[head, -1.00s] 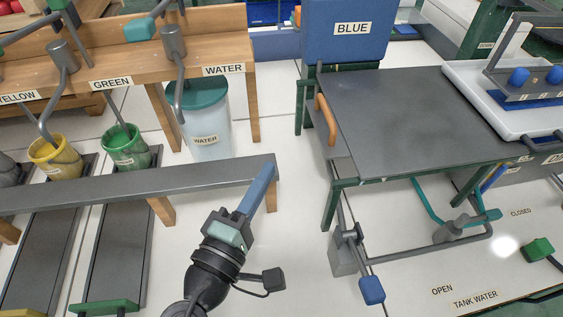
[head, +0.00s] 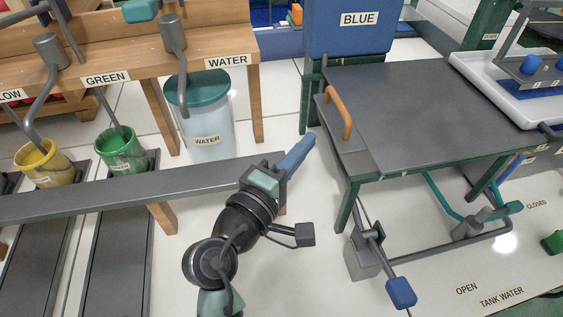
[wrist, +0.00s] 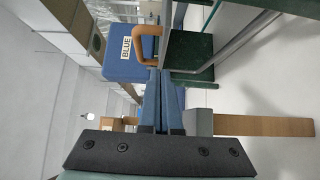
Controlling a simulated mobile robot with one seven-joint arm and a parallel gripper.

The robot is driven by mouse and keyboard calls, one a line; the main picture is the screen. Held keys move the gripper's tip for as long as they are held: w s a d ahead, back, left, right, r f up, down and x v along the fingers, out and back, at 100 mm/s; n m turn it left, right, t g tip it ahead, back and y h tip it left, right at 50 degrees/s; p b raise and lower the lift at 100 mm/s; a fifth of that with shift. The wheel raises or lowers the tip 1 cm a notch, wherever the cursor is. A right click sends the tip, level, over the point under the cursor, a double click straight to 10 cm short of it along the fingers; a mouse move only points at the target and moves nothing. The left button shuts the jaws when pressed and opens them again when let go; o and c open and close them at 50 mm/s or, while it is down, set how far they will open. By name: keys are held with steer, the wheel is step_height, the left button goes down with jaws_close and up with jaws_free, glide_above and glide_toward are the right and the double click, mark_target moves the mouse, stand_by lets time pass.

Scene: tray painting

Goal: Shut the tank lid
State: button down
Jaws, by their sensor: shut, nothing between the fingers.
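A grey flat panel (head: 362,158) with an orange handle (head: 339,112) runs along the left edge of the grey tabletop (head: 405,100). I cannot tell for certain whether this panel is the tank lid, or how far open it is. My gripper (head: 311,138) is shut and empty, its blue fingers pointing toward the handle from the lower left with a gap between. In the wrist view the gripper fingers (wrist: 165,75) are together, with the orange handle (wrist: 148,36) ahead and slightly left. The tank interior is not visible.
A blue box labelled BLUE (head: 352,30) stands behind the table. A lidded water container (head: 205,115) is at left behind a long grey beam (head: 130,188). A blue-handled lever (head: 400,292) and pipework lie low at front right.

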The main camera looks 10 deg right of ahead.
mark_target(339, 148)
steer(key=shift+d, duration=1.35)
steer(key=d+p, duration=0.1)
steer(key=d, duration=0.3)
steer(key=shift+d, duration=0.25)
steer(key=shift+w+a, duration=0.1)
steer(key=shift+a, duration=0.05)
